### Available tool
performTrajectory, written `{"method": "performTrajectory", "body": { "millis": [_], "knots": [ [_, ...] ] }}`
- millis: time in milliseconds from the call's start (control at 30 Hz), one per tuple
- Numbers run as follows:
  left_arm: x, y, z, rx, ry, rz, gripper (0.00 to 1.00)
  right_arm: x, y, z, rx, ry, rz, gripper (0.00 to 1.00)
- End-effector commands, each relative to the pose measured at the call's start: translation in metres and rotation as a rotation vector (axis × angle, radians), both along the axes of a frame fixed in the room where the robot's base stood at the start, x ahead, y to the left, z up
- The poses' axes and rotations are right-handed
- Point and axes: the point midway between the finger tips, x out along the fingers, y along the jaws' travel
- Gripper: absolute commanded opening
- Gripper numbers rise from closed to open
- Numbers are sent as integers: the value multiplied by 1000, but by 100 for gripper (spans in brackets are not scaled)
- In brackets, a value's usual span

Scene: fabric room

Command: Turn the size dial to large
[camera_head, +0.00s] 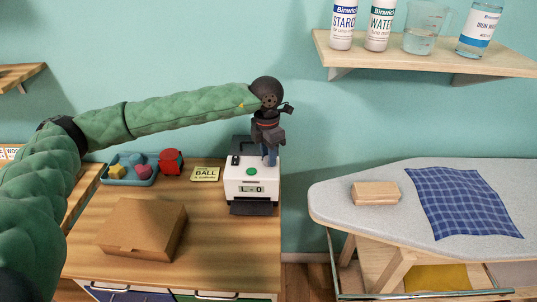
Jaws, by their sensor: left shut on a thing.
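A white machine (238,180) with a black front tray stands at the back right of the wooden table. It has a green round button (251,171) and a small display (251,189) that seems to read "L" and "0". My left arm reaches in from the left, and my left gripper (269,152) points down over the machine's right rear top. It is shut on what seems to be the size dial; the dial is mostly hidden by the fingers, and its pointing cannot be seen. My right gripper is not in view.
On the table (85,251) are a cardboard box (143,228), a blue tray (134,179) of small shapes, a red object (171,161) and a yellow "BALL" card (205,174). An ironing board (400,225) stands right, below a shelf (440,60) of bottles.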

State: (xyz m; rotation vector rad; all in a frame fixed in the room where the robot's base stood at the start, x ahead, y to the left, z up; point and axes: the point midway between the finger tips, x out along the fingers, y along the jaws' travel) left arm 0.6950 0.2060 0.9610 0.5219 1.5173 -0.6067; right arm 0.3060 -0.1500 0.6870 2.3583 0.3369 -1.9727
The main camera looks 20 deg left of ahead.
Motion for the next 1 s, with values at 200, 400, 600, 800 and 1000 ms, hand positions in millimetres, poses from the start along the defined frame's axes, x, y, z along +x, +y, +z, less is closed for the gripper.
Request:
{"method": "performTrajectory", "body": {
  "millis": [200,400,600,800,1000],
  "knots": [
    [0,0,1,0,-1,1,50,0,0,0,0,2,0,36],
    [0,0,0,-1,-1,1,50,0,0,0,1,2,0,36],
    [1,0,8,-2,-4,1,50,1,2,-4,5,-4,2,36],
    [3,2,37,-1,-4,1,50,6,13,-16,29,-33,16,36],
    [4,3,65,-1,-3,1,50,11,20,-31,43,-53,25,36]
  ]
}}
